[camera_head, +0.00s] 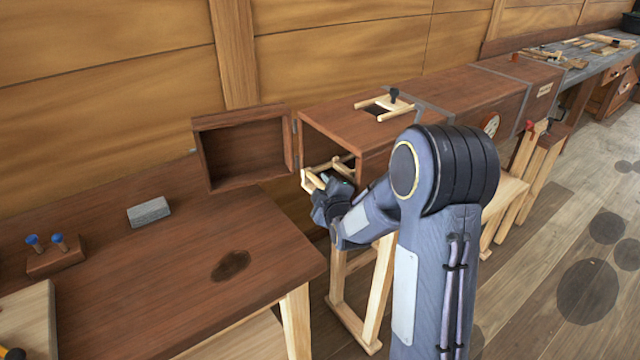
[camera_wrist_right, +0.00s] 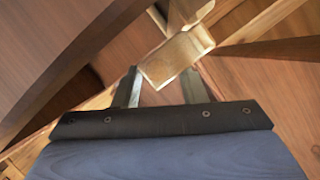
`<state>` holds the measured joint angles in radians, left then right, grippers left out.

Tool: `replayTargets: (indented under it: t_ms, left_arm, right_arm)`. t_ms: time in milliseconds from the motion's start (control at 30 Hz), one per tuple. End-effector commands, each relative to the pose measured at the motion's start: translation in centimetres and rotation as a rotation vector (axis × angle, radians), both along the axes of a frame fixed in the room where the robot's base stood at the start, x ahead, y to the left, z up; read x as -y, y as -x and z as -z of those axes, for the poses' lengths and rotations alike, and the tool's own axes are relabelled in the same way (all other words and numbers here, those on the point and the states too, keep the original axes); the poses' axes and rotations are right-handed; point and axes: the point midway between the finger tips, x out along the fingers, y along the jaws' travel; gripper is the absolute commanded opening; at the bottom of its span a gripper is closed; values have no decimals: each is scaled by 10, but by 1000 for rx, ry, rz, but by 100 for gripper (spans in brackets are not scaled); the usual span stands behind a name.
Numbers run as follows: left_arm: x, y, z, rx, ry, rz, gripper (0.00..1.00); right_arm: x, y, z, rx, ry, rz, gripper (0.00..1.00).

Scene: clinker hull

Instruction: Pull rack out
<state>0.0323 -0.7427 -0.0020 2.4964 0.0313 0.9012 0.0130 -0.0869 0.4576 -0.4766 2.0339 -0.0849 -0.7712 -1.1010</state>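The light wooden rack (camera_head: 311,180) shows at the open left end of the long brown wooden box (camera_head: 345,128), with its end at the opening. My right gripper (camera_head: 334,180) is at this end of the rack, at the box mouth. In the right wrist view, a pale wooden block (camera_wrist_right: 176,57), seemingly part of the rack, lies tilted at the tips of my right gripper (camera_wrist_right: 160,76). The fingers are apart, and I see no clear grip on the block. The rest of the rack is hidden inside the box. My left gripper is out of view.
The box's door (camera_head: 243,146) stands swung open to the left. A brown table (camera_head: 180,260) at the left holds a grey block (camera_head: 149,212) and a stand with blue-topped pegs (camera_head: 55,262). Its right part is mostly clear. A light wooden trestle (camera_head: 378,290) stands under the box.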

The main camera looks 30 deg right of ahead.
Motion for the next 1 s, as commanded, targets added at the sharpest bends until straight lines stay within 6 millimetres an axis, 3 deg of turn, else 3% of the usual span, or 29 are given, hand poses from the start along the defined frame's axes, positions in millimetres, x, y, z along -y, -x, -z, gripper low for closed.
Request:
replayTargets:
  t_ms: [200, 467, 767, 1000]
  left_arm:
    - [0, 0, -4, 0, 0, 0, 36]
    - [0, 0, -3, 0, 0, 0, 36]
    - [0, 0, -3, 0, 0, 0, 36]
    - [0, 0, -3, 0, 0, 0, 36]
  right_arm:
    - [5, -17, 4, 0, 0, 0, 38]
    - [5, -19, 4, 0, -2, 0, 38]
    - [6, -18, 4, 2, -1, 2, 0]
    - [6, -18, 3, 2, 0, 3, 0]
